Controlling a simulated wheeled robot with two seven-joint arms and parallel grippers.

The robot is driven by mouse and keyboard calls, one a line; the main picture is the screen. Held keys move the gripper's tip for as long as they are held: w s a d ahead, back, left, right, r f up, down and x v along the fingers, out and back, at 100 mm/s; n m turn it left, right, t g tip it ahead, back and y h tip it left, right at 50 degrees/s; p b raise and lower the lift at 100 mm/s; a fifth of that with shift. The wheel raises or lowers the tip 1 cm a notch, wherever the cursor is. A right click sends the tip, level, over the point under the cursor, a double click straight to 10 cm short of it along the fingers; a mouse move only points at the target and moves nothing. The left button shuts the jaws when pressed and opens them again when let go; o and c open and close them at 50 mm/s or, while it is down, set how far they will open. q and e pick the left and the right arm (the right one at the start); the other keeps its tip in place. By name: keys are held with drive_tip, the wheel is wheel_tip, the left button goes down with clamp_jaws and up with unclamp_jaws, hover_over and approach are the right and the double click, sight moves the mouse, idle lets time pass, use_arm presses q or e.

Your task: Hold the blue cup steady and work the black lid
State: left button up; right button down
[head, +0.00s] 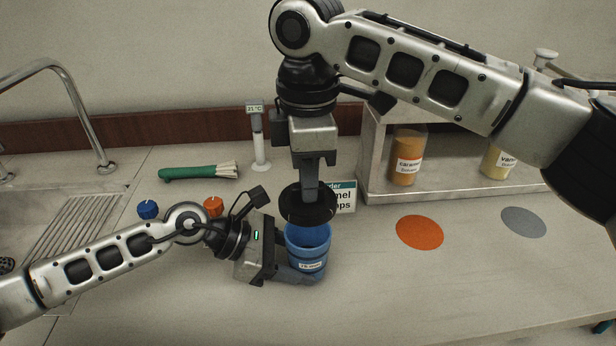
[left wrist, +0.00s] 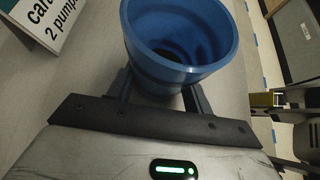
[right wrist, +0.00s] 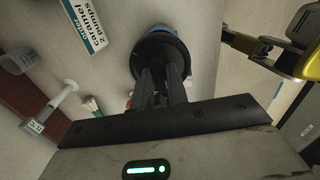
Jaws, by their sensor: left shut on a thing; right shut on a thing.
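The blue cup (head: 309,243) stands upright on the counter, its mouth open at the top. It also shows in the left wrist view (left wrist: 180,72), where I see into it. My left gripper (head: 298,276) is shut on the cup's side from the left. The black lid (head: 308,206) is held by my right gripper (head: 309,192), above the cup and apart from its rim. In the right wrist view the lid (right wrist: 152,50) is between the fingers, with a little of the blue cup (right wrist: 157,29) behind it. The inside of the cup's base is dark.
An order sign (head: 343,196) stands just behind the cup. A shelf with a caramel bottle (head: 406,157) and a vanilla bottle (head: 497,157) is at the back right. An orange disc (head: 419,232) and a grey disc (head: 523,222) mark clear counter. A green-handled brush (head: 190,173) lies behind left.

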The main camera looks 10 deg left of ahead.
use_arm(q)
drive_tip(key=shift+s+a+f, duration=0.1)
drive_tip(key=shift+s+f, duration=0.05)
drive_tip(key=shift+f, duration=0.15)
use_arm(e)
drive_tip(key=w+d+r, duration=0.1)
drive_tip(key=d+r, duration=0.5)
drive_tip(key=shift+w, duration=0.3)
drive_tip(key=shift+a, duration=0.1)
use_arm(q)
drive_tip(key=o, duration=1.3)
drive_tip(key=shift+o, duration=0.4)
drive_tip(key=shift+r, duration=0.2)
drive_tip(key=v, duration=1)
drive_tip(key=shift+a+r, duration=0.1)
drive_tip(key=shift+a, duration=0.2)
drive_tip(key=shift+a+r, duration=0.4)
drive_tip(key=shift+a, duration=0.05)
